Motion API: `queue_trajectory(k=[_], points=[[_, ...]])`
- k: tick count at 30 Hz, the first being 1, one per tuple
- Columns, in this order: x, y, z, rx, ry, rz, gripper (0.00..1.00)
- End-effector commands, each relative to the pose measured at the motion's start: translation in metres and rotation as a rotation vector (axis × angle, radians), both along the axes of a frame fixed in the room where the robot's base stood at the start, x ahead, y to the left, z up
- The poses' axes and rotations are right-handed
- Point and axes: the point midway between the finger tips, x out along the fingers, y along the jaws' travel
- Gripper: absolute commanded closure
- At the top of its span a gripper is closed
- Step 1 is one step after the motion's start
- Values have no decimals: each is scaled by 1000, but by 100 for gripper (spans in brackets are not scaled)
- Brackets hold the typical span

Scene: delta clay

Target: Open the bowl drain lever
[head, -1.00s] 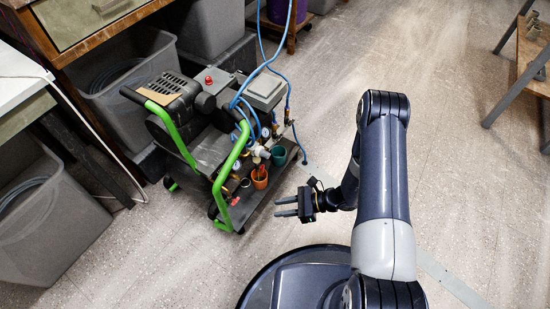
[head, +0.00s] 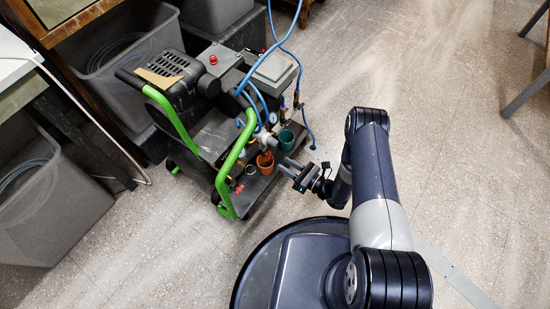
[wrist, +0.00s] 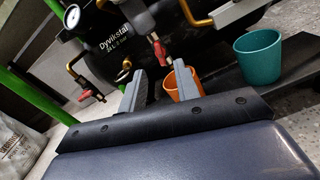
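A red lever (wrist: 158,50) hangs from a brass fitting on the black tank (wrist: 122,45) in the wrist view. A second red lever (wrist: 91,95) sits on a brass pipe further left. I cannot tell for certain which is the bowl drain lever. My gripper (wrist: 160,78) is open and empty, its two grey fingers apart, with the middle red lever ahead and between them in the picture. In the head view my gripper (head: 284,165) points at the cart's near side, close to the orange cup (head: 265,163). Contact with the lever does not show.
The compressor cart (head: 190,135) has green handles (head: 232,160) on its left. A teal cup (head: 286,139) stands right of the orange one on the cart's low shelf. Blue hoses (head: 250,75) rise from the cart. Grey bins stand left.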

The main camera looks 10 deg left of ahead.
Motion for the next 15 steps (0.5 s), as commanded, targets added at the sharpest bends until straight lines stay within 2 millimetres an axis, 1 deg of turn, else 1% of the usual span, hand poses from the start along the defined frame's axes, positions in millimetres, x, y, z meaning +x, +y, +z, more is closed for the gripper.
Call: queue_trajectory(k=[1, 6, 9, 15], points=[[3, 10, -2, 0, -2, 5, 69], [13, 34, -1, 1, -3, 4, 69], [17, 44, -1, -1, -1, 3, 69], [21, 53, 0, -1, 0, 1, 69]])
